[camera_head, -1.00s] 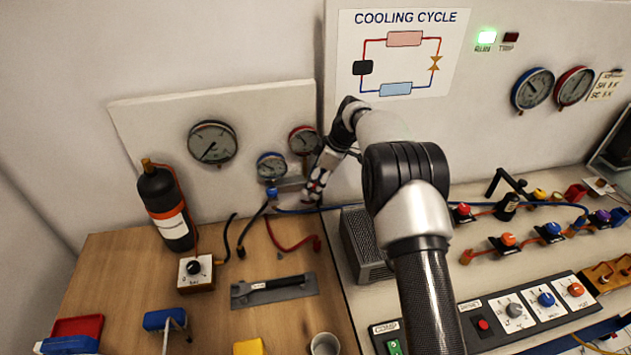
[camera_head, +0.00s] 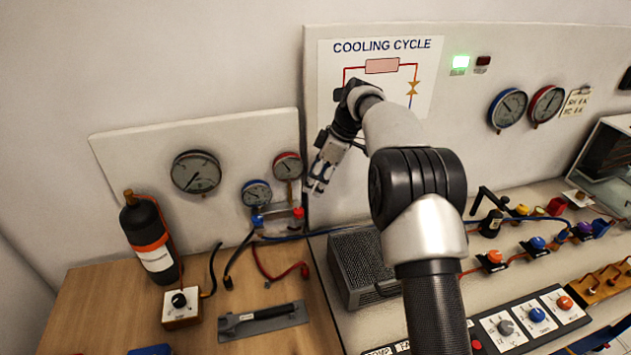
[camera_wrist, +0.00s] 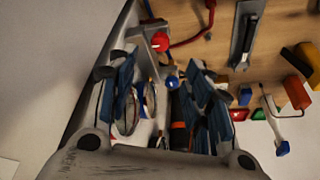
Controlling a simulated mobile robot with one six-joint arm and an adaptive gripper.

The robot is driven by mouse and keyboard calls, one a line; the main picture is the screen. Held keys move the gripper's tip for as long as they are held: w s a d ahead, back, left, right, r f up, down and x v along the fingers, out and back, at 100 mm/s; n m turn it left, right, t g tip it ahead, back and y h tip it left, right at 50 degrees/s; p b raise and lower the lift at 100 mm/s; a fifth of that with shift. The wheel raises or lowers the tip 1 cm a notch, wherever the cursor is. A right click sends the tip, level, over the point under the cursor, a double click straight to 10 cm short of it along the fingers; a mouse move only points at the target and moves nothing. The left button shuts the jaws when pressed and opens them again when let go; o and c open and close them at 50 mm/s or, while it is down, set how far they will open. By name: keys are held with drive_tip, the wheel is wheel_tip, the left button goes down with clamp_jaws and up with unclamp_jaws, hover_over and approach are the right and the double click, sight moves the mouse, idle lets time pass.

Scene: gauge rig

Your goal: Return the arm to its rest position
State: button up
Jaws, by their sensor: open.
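My gripper (camera_head: 318,187) hangs at the end of my bent arm, in front of the wall panel, to the right of the small gauges. Its fingers point down and to the left. In the wrist view my gripper (camera_wrist: 168,92) shows two fingers with blue pads spread wide, with nothing held between them. Beyond the fingers are the red knob (camera_wrist: 160,41) and the blue knob (camera_wrist: 172,82) of the gauge manifold. In the head view the red knob (camera_head: 298,212) and the blue knob (camera_head: 257,221) are close below and left of the fingers, apart from them.
A black gas bottle (camera_head: 148,237) stands at the left by a large gauge (camera_head: 196,173). A grey ribbed box (camera_head: 358,265) stands below my arm. Coloured valves (camera_head: 537,243) and a switch panel (camera_head: 515,322) fill the right bench. The wood bench (camera_head: 95,290) has clear patches.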

drive_tip(key=s+d+r+m+t+h, duration=0.15)
drive_tip(key=s+r+m, duration=0.25)
drive_tip(key=s+r, duration=0.45)
drive_tip(key=s+d+r+m+h, duration=0.1)
drive_tip(key=s+d+r+m, duration=0.4)
drive_tip(key=s, duration=0.7)
drive_tip(key=s+d+f+m+t+h, duration=0.1)
drive_tip(key=s+f+m, duration=0.2)
drive_tip(key=s, duration=0.9)
drive_tip(key=s+d+f+m+t+h, duration=0.1)
drive_tip(key=s+f+m, duration=0.2)
drive_tip(key=s, duration=0.9)
drive_tip(key=shift+d+b, duration=0.3)
drive_tip(key=shift+b, duration=0.15)
